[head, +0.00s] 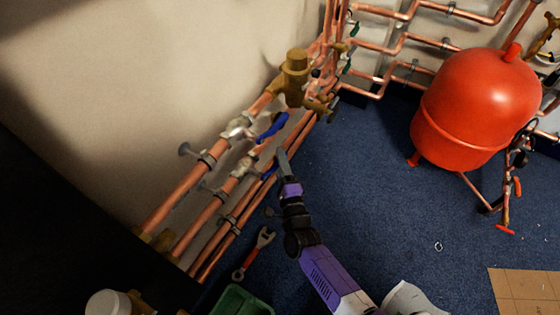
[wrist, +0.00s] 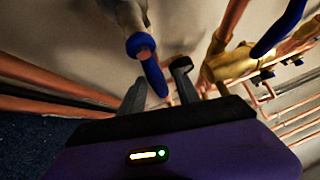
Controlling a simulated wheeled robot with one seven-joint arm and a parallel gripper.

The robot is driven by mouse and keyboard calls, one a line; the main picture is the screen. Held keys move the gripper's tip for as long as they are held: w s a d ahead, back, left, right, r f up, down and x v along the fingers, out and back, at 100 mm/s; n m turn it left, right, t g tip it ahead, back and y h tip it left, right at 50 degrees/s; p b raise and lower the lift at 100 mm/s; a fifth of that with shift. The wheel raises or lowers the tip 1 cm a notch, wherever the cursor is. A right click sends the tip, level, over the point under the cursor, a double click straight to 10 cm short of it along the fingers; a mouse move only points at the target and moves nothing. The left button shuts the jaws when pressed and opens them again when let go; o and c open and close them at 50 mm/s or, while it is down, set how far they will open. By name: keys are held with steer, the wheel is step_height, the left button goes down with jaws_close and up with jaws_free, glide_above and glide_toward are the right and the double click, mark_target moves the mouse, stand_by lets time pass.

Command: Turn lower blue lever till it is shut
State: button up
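The lower blue lever (head: 270,170) sits on a valve of the lower copper pipe in the head view, partly hidden by my gripper (head: 283,157). In the wrist view the lower blue lever (wrist: 148,62) hangs from its grey valve body (wrist: 131,14), with its free end between the two fingers of my gripper (wrist: 158,84). The fingers are apart, one on each side of the lever, with a gap on the right side. Contact on the left side is unclear. The upper blue lever (head: 272,126) is on the pipe above; it also shows in the wrist view (wrist: 280,27).
Copper pipes (head: 180,190) run along the wall close to my gripper. A brass fitting (head: 294,75) stands above the levers. A red tank (head: 475,105) stands at the right. A wrench (head: 253,252) and green bin (head: 241,302) lie below. Blue floor between is mostly clear.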

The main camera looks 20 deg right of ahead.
jaws_close()
stand_by(1.4)
